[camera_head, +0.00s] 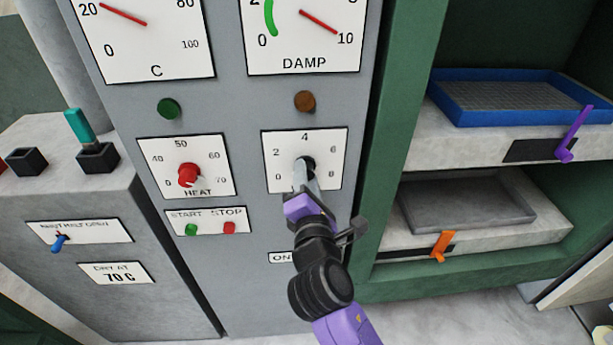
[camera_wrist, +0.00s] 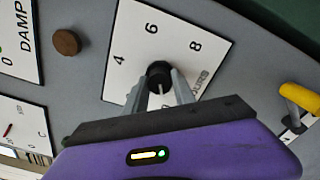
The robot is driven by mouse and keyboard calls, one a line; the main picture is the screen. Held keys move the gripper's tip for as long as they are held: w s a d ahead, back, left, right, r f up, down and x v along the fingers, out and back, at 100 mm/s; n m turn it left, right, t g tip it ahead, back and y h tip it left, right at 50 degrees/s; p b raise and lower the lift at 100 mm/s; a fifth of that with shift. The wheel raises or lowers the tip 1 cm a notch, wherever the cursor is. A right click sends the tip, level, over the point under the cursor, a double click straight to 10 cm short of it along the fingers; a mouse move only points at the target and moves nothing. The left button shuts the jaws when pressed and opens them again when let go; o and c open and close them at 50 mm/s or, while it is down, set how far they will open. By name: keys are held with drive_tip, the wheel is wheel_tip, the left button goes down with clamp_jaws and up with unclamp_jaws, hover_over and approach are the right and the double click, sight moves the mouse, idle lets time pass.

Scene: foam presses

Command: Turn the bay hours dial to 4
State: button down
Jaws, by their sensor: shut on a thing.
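The bay hours dial is a black knob (camera_head: 309,162) on a white plate (camera_head: 337,143) marked 0, 2, 4, 6 and 8, with 4 at the top. My gripper (camera_head: 305,172) reaches up to it from below and its fingers are shut on the knob. In the wrist view the knob (camera_wrist: 158,72) sits between the two grey fingertips (camera_wrist: 159,88). A pale mark on the knob points down in that view, away from the 6 and toward the low-number side. The fingers and gripper body hide that side, so I cannot read the exact setting.
A red HEAT knob (camera_head: 188,174) is left of the dial, with green START (camera_head: 191,230) and red STOP (camera_head: 229,227) buttons below it. A brown lamp (camera_head: 305,101) is above the dial. Shelves with a blue tray (camera_head: 459,112) and coloured levers stand at the right.

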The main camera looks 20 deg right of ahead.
drive_tip(key=shift+f+m, duration=0.1)
drive_tip(key=shift+m, duration=0.2)
drive_tip(key=shift+m+b, duration=7.7)
drive_tip(key=shift+m, duration=3.9)
drive_tip(key=c, duration=1)
unclamp_jaws()
drive_tip(key=shift+c, duration=0.2)
